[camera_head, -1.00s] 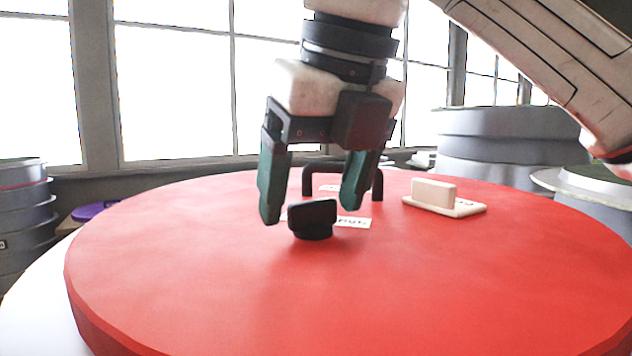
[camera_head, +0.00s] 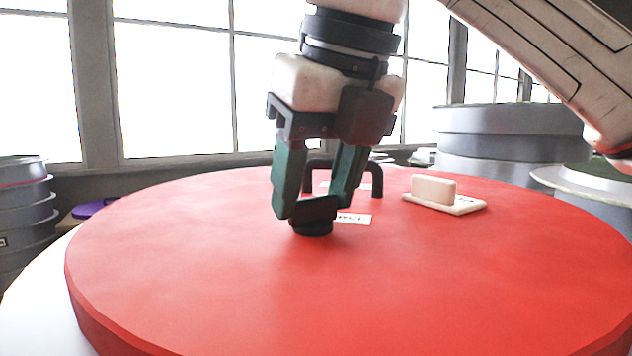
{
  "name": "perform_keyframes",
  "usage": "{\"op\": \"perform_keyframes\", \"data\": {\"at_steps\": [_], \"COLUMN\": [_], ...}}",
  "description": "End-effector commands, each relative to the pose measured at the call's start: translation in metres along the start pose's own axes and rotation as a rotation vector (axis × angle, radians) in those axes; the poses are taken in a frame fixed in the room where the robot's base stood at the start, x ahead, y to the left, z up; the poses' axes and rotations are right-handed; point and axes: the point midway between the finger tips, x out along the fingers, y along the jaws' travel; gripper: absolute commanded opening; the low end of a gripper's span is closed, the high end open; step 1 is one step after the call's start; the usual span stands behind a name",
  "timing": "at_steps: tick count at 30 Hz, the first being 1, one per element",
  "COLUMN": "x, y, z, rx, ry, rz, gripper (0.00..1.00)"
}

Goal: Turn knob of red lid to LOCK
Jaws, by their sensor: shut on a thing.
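The red lid (camera_head: 420,275) is a wide round disc that fills the lower part of the view. A small black knob (camera_head: 313,226) stands near its middle, with a flat grip on a round base. My gripper (camera_head: 312,208) points down over the knob and its green fingers are shut on the knob's grip. A white label (camera_head: 353,218) lies just right of and behind the knob, partly hidden. Its lettering is too small to read surely, and I cannot tell where the knob points.
A black arched handle (camera_head: 377,180) stands on the lid behind my gripper. A cream block on a plate (camera_head: 433,191) sits to the right. Grey stacked moulds stand at the left (camera_head: 25,215) and right (camera_head: 510,135). The lid's front is clear.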

Motion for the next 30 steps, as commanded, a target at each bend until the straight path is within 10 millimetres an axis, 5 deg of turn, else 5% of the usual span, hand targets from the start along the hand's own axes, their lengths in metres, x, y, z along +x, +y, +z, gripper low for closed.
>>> {"op": "perform_keyframes", "data": {"at_steps": [30], "x": [0.0002], "y": [-0.0048], "z": [0.0027], "rx": [-0.776], "ry": [-0.001], "rz": [0.323], "gripper": [0.23]}}
